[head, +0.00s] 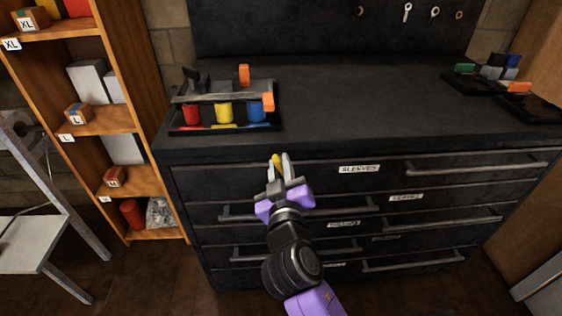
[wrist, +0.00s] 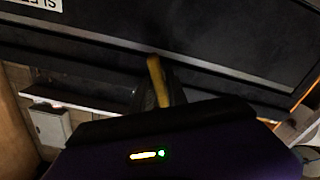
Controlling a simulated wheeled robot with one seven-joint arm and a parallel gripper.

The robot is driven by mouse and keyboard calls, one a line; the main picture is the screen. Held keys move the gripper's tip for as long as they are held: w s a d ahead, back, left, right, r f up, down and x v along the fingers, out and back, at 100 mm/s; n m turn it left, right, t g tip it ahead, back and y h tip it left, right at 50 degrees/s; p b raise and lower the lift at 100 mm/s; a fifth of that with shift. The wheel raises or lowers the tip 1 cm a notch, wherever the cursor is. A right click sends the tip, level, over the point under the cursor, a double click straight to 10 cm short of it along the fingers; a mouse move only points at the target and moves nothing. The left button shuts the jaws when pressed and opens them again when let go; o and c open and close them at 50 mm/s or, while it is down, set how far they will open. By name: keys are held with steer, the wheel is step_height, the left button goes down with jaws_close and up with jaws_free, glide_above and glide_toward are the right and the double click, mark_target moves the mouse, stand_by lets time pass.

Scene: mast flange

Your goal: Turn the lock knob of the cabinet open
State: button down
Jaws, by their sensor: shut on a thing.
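The black cabinet (head: 195,176) has several drawers with bar handles and white labels. Its lock knob, a small yellow piece (head: 276,159), is at the top drawer front, left of the "SLEEVES" label (head: 359,169). My gripper (head: 280,161) is at the knob with its fingers around it, shut on it. In the wrist view the yellow knob (wrist: 156,75) stands up between the dark fingertips, tilted slightly. The fingers hide part of the knob and its base.
On the cabinet top, a black tray (head: 178,130) holds red, yellow and blue cups. Another dark tray (head: 530,107) is at the right. A wooden shelf (head: 150,170) stands close at the left, with a white chair (head: 35,240) before it. Handles protrude from the drawers.

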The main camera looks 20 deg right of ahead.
steer(key=n+p, duration=0.1)
steer(key=n, duration=0.1)
steer(key=n+p, duration=0.1)
steer(key=n, duration=0.2)
steer(key=shift+a+n+p, duration=0.2)
steer(key=shift+n+p, duration=0.1)
steer(key=shift+p, duration=0.05)
steer(key=n+p, duration=0.2)
steer(key=n, duration=0.2)
steer(key=shift+f, duration=0.15)
steer(key=shift+f+n+p, duration=0.15)
steer(key=shift+n+p, duration=0.55)
steer(key=shift+n, duration=0.7)
steer(key=shift+a, duration=0.1)
steer(key=shift+f, duration=0.1)
steer(key=c, duration=1.4)
jaws_free()
steer(key=shift+c, duration=0.2)
